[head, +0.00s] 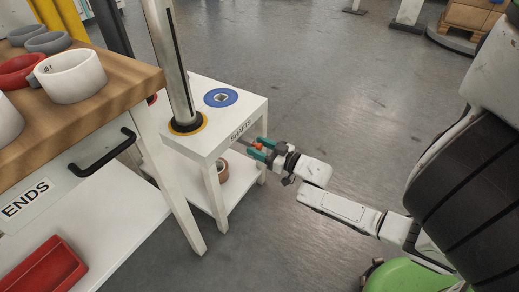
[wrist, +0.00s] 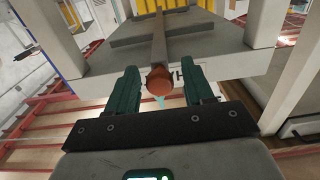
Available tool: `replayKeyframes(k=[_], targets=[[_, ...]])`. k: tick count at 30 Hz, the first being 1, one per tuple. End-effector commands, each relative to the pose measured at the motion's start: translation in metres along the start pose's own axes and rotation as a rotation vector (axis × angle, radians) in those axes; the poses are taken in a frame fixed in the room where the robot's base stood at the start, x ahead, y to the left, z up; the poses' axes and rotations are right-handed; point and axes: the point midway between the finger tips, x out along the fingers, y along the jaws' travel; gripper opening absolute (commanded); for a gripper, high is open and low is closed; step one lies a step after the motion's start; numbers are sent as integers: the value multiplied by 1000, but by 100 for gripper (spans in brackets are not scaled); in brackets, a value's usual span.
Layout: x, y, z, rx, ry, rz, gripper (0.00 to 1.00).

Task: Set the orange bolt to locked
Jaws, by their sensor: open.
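The orange bolt (wrist: 160,80) shows in the wrist view as a round orange knob on the end of a grey bar. The bar runs away from me along the edge of the small white stand. In the head view the bolt is a small orange spot (head: 258,146) at the stand's front edge. My gripper (wrist: 160,72) is open, with one green finger on each side of the knob. A gap shows at both sides in the wrist view. In the head view my gripper (head: 260,149) is at the stand's edge beside the SHAFTS label.
The small white stand (head: 246,103) bears a tall metal shaft (head: 170,60) in a yellow-rimmed collar and a blue disc (head: 221,97). A brown roll (head: 222,170) sits on its lower shelf. A wooden-topped bench (head: 125,80) stands at left.

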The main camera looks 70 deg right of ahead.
Motion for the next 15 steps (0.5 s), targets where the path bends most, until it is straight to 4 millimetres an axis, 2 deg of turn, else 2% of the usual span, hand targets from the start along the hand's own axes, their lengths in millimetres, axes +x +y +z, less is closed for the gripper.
replayKeyframes(k=[8,15], targets=[[1,0,0,0,0,0,52],[1,0,0,0,0,0,29]])
